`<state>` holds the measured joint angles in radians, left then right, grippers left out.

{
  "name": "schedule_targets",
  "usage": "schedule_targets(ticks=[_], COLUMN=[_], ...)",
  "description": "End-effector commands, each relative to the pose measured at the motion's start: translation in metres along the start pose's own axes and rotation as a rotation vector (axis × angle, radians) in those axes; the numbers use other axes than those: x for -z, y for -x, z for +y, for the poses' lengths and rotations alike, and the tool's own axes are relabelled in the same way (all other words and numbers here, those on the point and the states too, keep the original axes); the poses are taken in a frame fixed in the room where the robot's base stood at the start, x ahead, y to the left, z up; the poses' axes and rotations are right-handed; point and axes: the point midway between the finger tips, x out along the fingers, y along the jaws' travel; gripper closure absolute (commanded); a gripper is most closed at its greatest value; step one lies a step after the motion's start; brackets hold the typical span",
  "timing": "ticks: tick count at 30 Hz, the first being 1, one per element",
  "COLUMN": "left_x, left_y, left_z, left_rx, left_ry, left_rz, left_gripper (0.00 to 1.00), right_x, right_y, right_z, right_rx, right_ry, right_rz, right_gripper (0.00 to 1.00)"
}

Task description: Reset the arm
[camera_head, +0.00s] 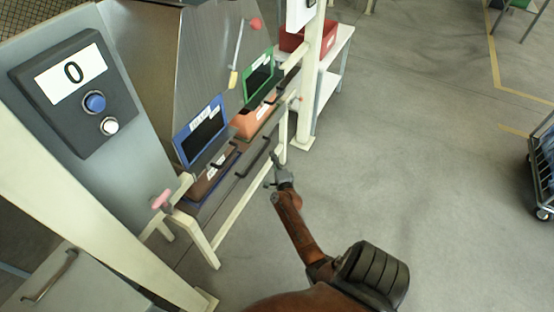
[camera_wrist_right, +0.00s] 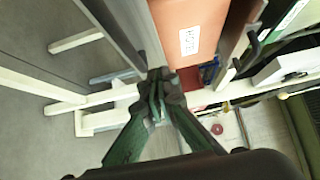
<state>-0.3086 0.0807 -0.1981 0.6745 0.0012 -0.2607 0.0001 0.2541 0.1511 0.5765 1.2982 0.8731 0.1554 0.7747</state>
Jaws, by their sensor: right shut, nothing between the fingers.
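My right arm (camera_head: 299,226) reaches up from the bottom of the head view. Its gripper (camera_head: 275,172) is beside the front edge of the rack, near a black hook. In the right wrist view the fingers (camera_wrist_right: 158,92) are closed together and hold nothing. An orange box (camera_wrist_right: 188,28) with a white label is just beyond the fingertips in that view. I cannot tell whether they touch the rack. My left gripper is not in view.
A control panel (camera_head: 76,90) with blue and white buttons stands at left. The rack holds a blue-framed sign (camera_head: 202,132) and a green-framed sign (camera_head: 259,76). A cream post (camera_head: 309,90) is behind. A wheeled cart (camera_head: 545,165) is far right. The floor between is clear.

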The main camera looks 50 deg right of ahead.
Motion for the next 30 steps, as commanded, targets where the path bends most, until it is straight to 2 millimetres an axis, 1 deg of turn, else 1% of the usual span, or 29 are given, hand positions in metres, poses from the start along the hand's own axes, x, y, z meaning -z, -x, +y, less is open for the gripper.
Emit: schedule_targets(ticks=[1, 6, 14, 17, 20, 23, 24, 26, 27, 29, 30], left_x=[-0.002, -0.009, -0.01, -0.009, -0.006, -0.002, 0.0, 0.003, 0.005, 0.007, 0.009], left_y=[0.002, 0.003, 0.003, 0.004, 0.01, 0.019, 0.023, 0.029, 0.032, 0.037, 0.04], left_z=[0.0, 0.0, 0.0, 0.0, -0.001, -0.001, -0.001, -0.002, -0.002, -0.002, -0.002], left_rx=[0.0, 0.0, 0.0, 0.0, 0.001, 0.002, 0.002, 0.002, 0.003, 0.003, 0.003], left_ry=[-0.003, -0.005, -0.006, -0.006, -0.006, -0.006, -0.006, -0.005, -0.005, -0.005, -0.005], left_rz=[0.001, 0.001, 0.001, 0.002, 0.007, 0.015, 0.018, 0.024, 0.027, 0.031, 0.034], left_gripper=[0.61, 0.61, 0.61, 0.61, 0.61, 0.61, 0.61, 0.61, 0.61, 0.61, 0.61], right_x=[-0.001, -0.001, -0.003, -0.005, -0.015, -0.03, -0.036, -0.043, -0.046, -0.05, -0.051], right_y=[0.008, 0.021, 0.024, 0.027, 0.042, 0.072, 0.089, 0.117, 0.138, 0.169, 0.191], right_z=[-0.002, -0.001, 0.001, 0.007, 0.032, 0.078, 0.099, 0.132, 0.153, 0.184, 0.203], right_rx=[0.001, 0.002, 0.001, -0.014, -0.071, -0.167, -0.21, -0.275, -0.315, -0.372, -0.407], right_ry=[-0.002, -0.001, -0.001, 0.02, 0.107, 0.265, 0.342, 0.46, 0.537, 0.648, 0.719], right_rz=[-0.001, -0.001, -0.002, -0.013, -0.056, -0.14, -0.184, -0.256, -0.305, -0.382, -0.435], right_gripper=[1.0, 1.0, 1.0, 1.0, 1.0, 1.0, 1.0, 1.0, 1.0, 1.0, 1.0])
